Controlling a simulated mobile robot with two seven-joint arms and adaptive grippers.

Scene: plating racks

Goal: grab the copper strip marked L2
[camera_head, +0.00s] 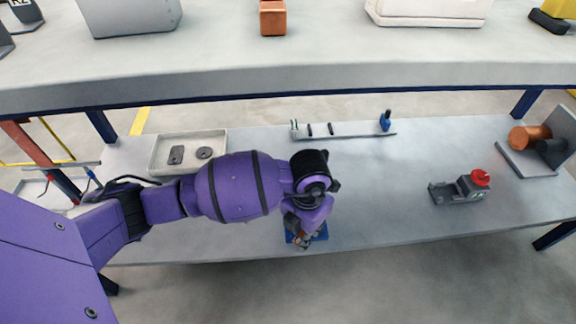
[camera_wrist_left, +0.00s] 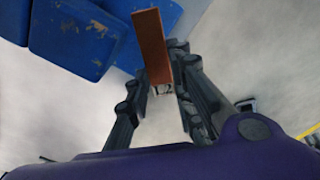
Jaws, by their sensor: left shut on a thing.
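A flat copper strip (camera_wrist_left: 152,42) shows in the left wrist view, held between the dark fingers of my left gripper (camera_wrist_left: 164,78). The gripper is shut on it. A small pale mark shows near the strip's lower end, but I cannot read it, so I cannot tell if this is L2. In the head view my left gripper (camera_head: 308,238) is low at the front edge of the lower table, and the strip is mostly hidden there. A worn blue block-like holder (camera_wrist_left: 75,35) is beside the strip; it also shows under the gripper in the head view (camera_head: 291,238). My right gripper is out of view.
The lower table (camera_head: 370,200) has free room right of the gripper. A tray (camera_head: 158,155) with two dark parts is at left, a narrow rail (camera_head: 350,132) at the back, a red-topped clamp (camera_head: 462,188) at right.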

